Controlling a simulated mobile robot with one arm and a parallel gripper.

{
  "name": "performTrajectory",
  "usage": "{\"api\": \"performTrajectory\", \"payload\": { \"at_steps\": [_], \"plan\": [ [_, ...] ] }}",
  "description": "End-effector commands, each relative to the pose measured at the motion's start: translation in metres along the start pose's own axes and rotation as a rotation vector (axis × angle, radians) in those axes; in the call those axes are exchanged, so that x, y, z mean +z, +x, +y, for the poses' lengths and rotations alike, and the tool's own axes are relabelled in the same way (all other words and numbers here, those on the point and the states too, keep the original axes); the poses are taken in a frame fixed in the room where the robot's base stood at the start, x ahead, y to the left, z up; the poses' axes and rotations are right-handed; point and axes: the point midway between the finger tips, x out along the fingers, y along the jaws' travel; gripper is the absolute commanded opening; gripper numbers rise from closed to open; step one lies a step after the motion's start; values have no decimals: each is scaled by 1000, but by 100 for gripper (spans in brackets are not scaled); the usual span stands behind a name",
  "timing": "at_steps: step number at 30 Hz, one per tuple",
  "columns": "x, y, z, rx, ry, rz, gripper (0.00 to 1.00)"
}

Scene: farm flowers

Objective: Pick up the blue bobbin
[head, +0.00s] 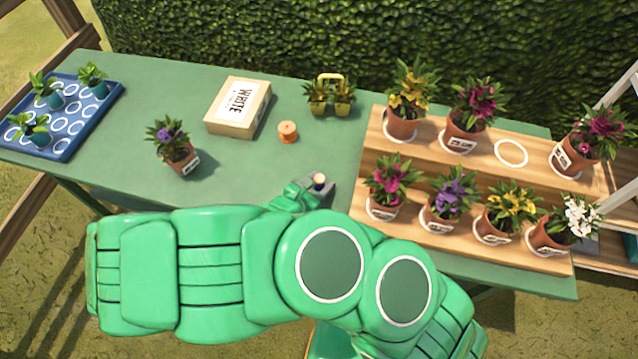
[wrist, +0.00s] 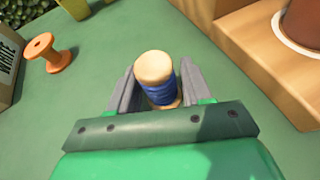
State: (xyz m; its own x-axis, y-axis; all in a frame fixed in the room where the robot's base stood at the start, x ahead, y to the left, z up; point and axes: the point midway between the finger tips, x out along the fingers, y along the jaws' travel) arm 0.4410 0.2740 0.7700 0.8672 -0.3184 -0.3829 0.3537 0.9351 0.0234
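The blue bobbin (wrist: 161,93) stands on the green table between the two fingers of my gripper (wrist: 157,88) in the wrist view. It has a pale wooden top and blue thread around its middle. The fingers are apart, one on each side of it. A narrow gap shows at the left finger; the right finger is very close, and contact there is unclear. In the head view the bobbin's pale top (head: 319,179) shows at the end of my gripper (head: 316,187), with its lower part mostly hidden.
An orange spool (head: 287,132) stands behind and left, near a cardboard box (head: 232,126). A wooden stepped stand (head: 370,150) with several potted flowers rises close on the right. A potted purple flower (head: 178,152) and a blue tray (head: 62,147) are left. Table between is clear.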

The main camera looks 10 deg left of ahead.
Motion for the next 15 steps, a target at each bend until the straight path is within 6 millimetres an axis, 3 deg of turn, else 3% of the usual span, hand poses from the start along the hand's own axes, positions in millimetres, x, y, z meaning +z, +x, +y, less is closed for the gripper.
{"api": "performTrajectory", "payload": {
  "at_steps": [1, 9, 15],
  "plan": [
    [0, 0, 0, 0, 0, 0, 41],
    [0, 0, 0, 0, 0, 0, 3],
    [0, 0, 0, 0, 0, 0, 2]
  ]
}}
